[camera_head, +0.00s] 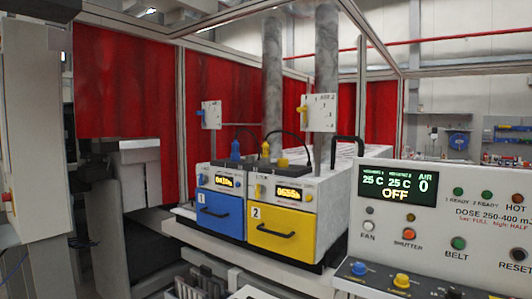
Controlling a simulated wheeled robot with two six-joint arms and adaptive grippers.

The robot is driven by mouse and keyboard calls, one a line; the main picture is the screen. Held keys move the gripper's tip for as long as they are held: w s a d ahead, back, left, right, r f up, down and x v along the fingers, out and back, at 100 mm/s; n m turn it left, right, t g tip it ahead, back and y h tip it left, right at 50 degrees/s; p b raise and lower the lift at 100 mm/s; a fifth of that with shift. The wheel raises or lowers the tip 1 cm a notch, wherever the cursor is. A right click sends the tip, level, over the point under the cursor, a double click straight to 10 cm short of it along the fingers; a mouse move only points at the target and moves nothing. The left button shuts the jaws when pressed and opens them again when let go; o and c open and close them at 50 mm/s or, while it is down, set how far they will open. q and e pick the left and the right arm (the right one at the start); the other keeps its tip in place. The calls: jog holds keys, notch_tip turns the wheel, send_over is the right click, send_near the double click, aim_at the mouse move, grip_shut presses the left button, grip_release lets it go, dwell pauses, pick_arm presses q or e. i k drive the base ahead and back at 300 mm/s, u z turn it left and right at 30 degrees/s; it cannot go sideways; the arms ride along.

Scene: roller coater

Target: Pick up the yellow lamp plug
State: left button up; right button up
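A small yellow plug (265,150) stands upright on top of the lamp units, near a thin black cable that arcs to the right. I take it for the yellow lamp plug. A second small yellow piece (283,162) sits just to its right, and I cannot tell exactly what it is. A blue plug (235,149) stands to the left. The yellow-fronted unit 2 (283,226) is below, beside the blue-fronted unit 1 (219,213). Neither of my grippers is in view.
White plates with a blue part (210,115) and a yellow part (318,113) stand behind the units. A control panel (440,225) with a lit display fills the right front. Grey vertical pipes and red curtains (125,85) are behind.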

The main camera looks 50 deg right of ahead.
aim_at(265, 148)
jog(key=z, duration=0.4)
jog(key=i, duration=0.9)
jog(key=z, duration=1.65)
jog(key=i, duration=0.8)
jog(key=z, duration=0.75)
